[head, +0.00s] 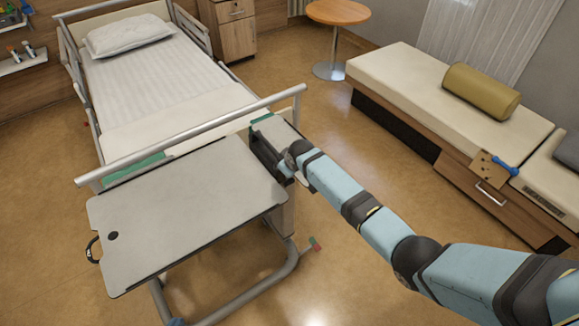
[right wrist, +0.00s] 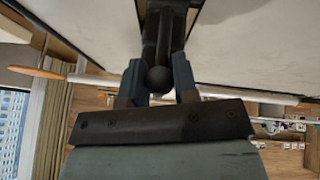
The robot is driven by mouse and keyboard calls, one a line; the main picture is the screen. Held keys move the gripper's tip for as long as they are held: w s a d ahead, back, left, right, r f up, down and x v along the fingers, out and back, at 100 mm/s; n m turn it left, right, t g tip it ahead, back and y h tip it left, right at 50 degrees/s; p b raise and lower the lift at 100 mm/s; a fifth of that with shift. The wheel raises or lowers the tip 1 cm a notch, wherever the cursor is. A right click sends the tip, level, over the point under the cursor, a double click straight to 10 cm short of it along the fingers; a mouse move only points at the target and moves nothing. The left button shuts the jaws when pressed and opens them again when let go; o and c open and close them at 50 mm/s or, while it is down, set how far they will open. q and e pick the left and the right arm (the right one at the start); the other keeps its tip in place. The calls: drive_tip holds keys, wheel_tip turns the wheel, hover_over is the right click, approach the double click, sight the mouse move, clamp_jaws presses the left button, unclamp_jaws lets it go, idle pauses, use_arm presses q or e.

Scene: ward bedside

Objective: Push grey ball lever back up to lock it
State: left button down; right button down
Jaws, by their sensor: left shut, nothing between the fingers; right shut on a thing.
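The grey ball (right wrist: 157,78) sits at the end of a dark lever (right wrist: 163,35) in the right wrist view. My right gripper (right wrist: 158,70) has its two blue fingers on either side of the ball and is shut on it. In the head view my right arm reaches in from the right to the right edge of the overbed table (head: 185,215), and its fingers and the ball are hidden there. Only a small blue tip, which seems to be my left gripper (head: 175,322), shows at the bottom edge; it is shut and empty.
The bed (head: 165,85) with its end rail (head: 190,135) stands behind the table. A couch (head: 450,110) with a green bolster (head: 481,91) is at right. The table's metal base (head: 250,298) is below its top. Floor between bed and couch is clear.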

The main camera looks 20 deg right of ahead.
drive_tip(key=c, duration=0.9)
unclamp_jaws()
drive_tip(key=shift+f, duration=0.1)
drive_tip(key=shift+s+r, duration=0.2)
drive_tip(key=shift+r, duration=0.4)
drive_tip(key=v, duration=1.2)
drive_tip(key=shift+s+r+p, duration=0.25)
drive_tip(key=shift+s+p, duration=0.05)
drive_tip(key=shift+p, duration=0.1)
